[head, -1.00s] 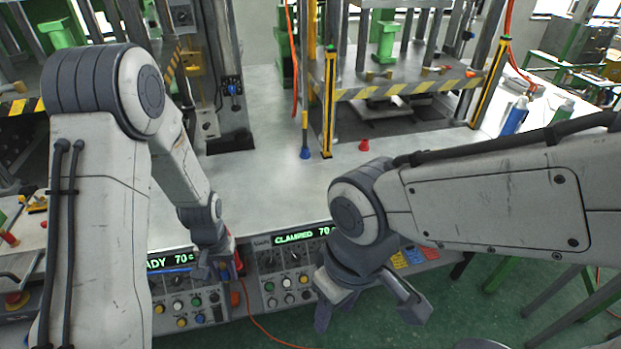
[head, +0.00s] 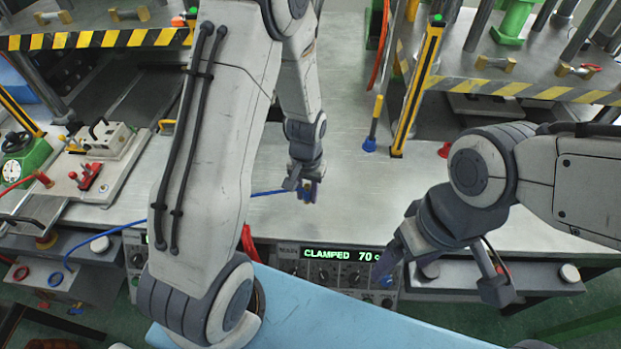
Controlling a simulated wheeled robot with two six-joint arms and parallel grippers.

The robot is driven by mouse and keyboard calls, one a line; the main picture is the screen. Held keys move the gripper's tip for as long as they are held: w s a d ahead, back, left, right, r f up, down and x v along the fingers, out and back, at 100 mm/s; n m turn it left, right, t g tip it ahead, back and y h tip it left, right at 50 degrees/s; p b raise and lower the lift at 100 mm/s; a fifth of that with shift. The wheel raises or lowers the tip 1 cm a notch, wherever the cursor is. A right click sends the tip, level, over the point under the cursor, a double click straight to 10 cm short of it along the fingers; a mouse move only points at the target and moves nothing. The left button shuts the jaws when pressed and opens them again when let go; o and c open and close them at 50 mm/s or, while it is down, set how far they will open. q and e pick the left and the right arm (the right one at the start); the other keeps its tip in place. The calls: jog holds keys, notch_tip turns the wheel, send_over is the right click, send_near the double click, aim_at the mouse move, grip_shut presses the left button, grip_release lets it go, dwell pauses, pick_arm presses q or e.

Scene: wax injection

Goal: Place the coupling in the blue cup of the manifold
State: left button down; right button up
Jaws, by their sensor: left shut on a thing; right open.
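My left gripper (head: 305,188) is shut on a small blue and yellowish piece, apparently the coupling (head: 309,193), above the grey worktop. A thin blue hose (head: 225,199) runs left from it. The fingers hide much of the coupling. A grey block, apparently the manifold (head: 38,292), is at the lower left. It has a red ring and a blue ring, apparently the blue cup (head: 55,279), on top. The hose's left end comes down near the blue ring. The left gripper is far to the right of the block. My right gripper (head: 441,281) is open and empty at the front edge.
A blue-footed rod (head: 370,144) and a red cap (head: 444,150) stand on the worktop (head: 345,215). Panels (head: 332,265) line its front edge. Striped press plates (head: 110,38) stand behind. A vise (head: 100,137) and a gauge (head: 14,171) are at the left. The middle worktop is clear.

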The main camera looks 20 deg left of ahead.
pick_arm(q)
jog(key=d+r+n+b, duration=0.3)
jog(key=d+r+b, duration=0.2)
jog(key=d+b, duration=0.1)
jog(key=w+a+f, duration=0.1)
jog(key=a+f, duration=0.1)
jog(key=a, duration=0.1)
jog(key=w+a+f+p, duration=0.1)
jog(key=a+f, duration=0.1)
jog(key=a, duration=0.1)
jog(key=w+a+f, duration=0.1)
jog(key=a+f, duration=0.1)
jog(key=a, duration=0.2)
jog(key=shift+w+f, duration=0.25)
jog(key=shift+f, duration=0.05)
notch_tip(320, 180, down, 4)
jog(key=shift+a+r+p, duration=0.1)
jog(key=shift+p, duration=0.4)
jog(key=shift+f, duration=0.2)
jog(key=shift+f, duration=0.15)
jog(key=c, duration=0.6)
grip_release()
